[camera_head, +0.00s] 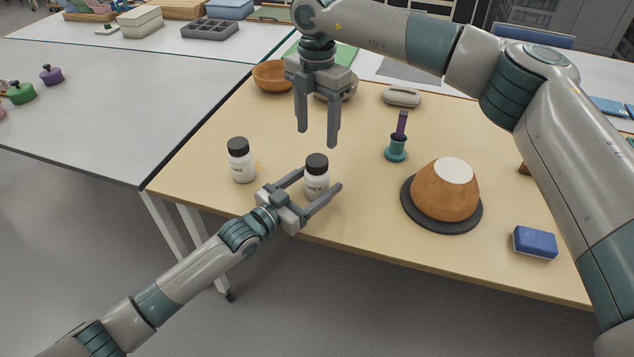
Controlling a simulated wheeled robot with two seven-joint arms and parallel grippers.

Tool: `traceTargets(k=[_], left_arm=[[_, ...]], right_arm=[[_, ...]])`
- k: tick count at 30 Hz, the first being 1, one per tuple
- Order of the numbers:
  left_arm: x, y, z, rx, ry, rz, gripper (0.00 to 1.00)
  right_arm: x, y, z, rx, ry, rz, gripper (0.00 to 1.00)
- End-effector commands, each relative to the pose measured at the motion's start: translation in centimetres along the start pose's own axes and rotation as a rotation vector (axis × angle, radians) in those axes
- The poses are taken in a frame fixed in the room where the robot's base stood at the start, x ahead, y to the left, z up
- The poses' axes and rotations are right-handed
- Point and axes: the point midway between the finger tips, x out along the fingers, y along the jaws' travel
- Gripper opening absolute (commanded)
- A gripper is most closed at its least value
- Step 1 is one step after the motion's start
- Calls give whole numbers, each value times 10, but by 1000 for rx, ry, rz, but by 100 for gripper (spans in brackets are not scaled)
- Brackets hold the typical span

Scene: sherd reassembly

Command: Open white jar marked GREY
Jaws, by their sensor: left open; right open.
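Two white jars with black lids stand upright on the yellow table. One jar (317,181) stands between the spread fingers of my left gripper (322,179), which is open. Its black lid (317,163) is on. The other jar (241,166) stands apart to the left, its black lid (238,145) also on. The markings on both jars are too small to read. My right gripper (318,140) points down, open and empty, above and behind the jar at my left gripper.
A brown sherd vessel with a white top (444,193) sits on a dark round stand. A teal holder (396,150) holds a purple-handled tool. A blue block (535,242) lies at right. A brown bowl (270,77) stands at the back. The table's front edge (385,256) is near my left gripper.

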Motion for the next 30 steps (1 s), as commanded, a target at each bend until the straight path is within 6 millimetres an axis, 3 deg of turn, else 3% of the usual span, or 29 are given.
traceTargets(k=[3,12,20,30], left_arm=[[0,0,0,0,0,0,67],[0,0,0,0,0,0,0],[0,0,0,0,0,0,0],[0,0,0,0,0,0,0]], right_arm=[[0,0,0,0,0,0,56],[0,0,0,0,0,0,56],[0,0,0,72,1,0,56],[0,0,-1,437,1,0,56]])
